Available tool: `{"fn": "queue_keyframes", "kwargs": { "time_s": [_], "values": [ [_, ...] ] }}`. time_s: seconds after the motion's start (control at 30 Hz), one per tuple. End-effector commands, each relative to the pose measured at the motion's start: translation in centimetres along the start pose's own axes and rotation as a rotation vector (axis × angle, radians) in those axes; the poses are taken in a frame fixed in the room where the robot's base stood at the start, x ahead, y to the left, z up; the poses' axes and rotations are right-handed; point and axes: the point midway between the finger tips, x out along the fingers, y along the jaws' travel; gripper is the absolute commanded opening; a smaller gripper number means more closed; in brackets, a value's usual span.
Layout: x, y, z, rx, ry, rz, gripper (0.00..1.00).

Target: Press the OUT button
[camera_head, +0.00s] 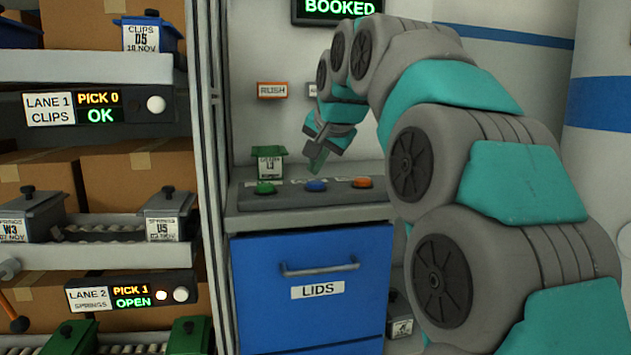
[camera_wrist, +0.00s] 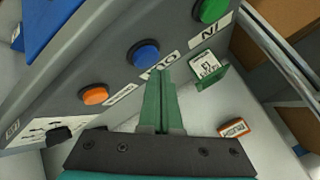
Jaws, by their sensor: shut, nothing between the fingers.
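The blue button (camera_head: 316,185) sits in the middle of a row on the grey panel (camera_head: 290,199). In the wrist view the blue button (camera_wrist: 144,54) has a label beside it that appears to read OUT. The green button (camera_head: 265,188) is left of it, with a label reading IN in the wrist view. My gripper (camera_head: 316,166) is shut and empty, pointing down just above and behind the blue button. In the wrist view its green fingers (camera_wrist: 161,80) end near the OUT label, apart from the button.
A small green labelled box (camera_head: 269,161) stands behind the green button, close to my fingers. A RUSH sign (camera_head: 272,90) and a BOOKED display (camera_head: 338,8) are on the wall. The blue LIDS drawer (camera_head: 312,270) is below the panel. Shelving lanes stand at left.

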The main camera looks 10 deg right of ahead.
Motion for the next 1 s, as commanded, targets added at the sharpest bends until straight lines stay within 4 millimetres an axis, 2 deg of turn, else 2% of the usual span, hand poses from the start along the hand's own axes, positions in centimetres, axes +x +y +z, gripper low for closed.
{"fn": "queue_keyframes", "kwargs": {
  "time_s": [0.27, 0.73, 1.0],
  "values": [
    [-0.5, -0.3, -0.3, 0.0, 0.001, 0.0, 0.0],
    [-3.5, -2.5, -2.6, 0.0, 0.004, -0.003, 0.0],
    [-3.5, -2.6, -2.6, 0.0, 0.002, -0.001, 0.0]
  ]
}}
